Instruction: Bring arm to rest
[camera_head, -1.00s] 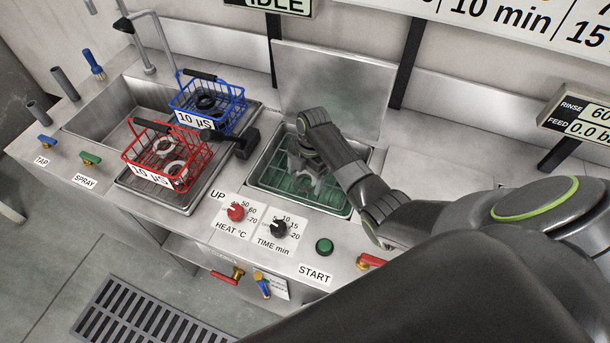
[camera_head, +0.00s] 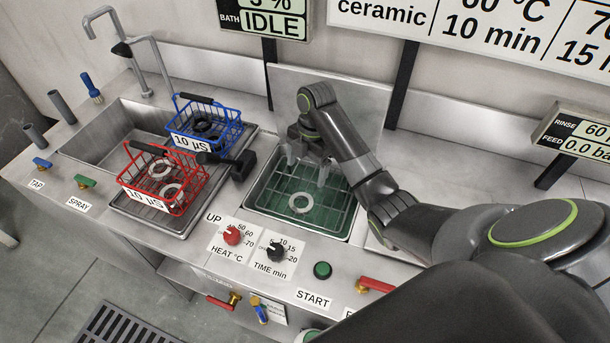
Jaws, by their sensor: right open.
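My right arm comes in from the right and reaches over the green bath (camera_head: 262,215). My right gripper (camera_head: 306,168) hangs above the bath's far half, fingers pointing down, open and empty. A pale ring (camera_head: 301,202) lies in the bath, nearer its front, on or at the wire rack; it is apart from the gripper. My left gripper is not in view.
A red basket (camera_head: 190,196) with pale rings and a blue basket (camera_head: 238,118) with a dark ring stand on the tray left of the bath. The raised lid (camera_head: 345,95) stands behind the gripper. Knobs and the START button (camera_head: 322,270) line the front.

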